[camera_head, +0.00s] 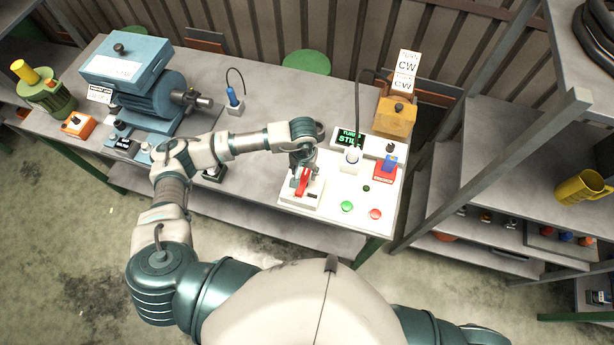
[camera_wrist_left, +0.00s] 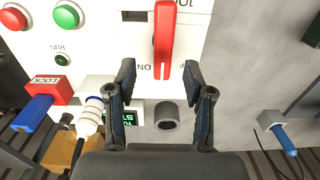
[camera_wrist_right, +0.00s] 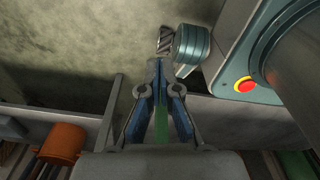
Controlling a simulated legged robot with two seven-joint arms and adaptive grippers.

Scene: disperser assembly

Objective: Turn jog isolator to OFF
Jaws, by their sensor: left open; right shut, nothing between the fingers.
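The jog isolator is a white box (camera_head: 300,198) on the bench with a red lever handle (camera_head: 303,185). In the left wrist view the handle (camera_wrist_left: 165,38) stands upright in the picture, its lower end between the upside-down ON label and a partly hidden label showing an F. My left gripper (camera_head: 304,172) is over the isolator from behind. In its wrist view the fingers (camera_wrist_left: 160,70) are open, one on each side of the handle's lower end, with visible gaps. My right gripper (camera_wrist_right: 158,66) is shut and empty, away from the isolator.
Right of the isolator are a green button (camera_head: 347,206), a red button (camera_head: 376,214), a red lock block (camera_head: 385,172) and a white-capped plug (camera_head: 351,158). A display (camera_head: 347,138) stands behind. A blue motor (camera_head: 150,100) is at left; shelves (camera_head: 500,150) flank the bench's right.

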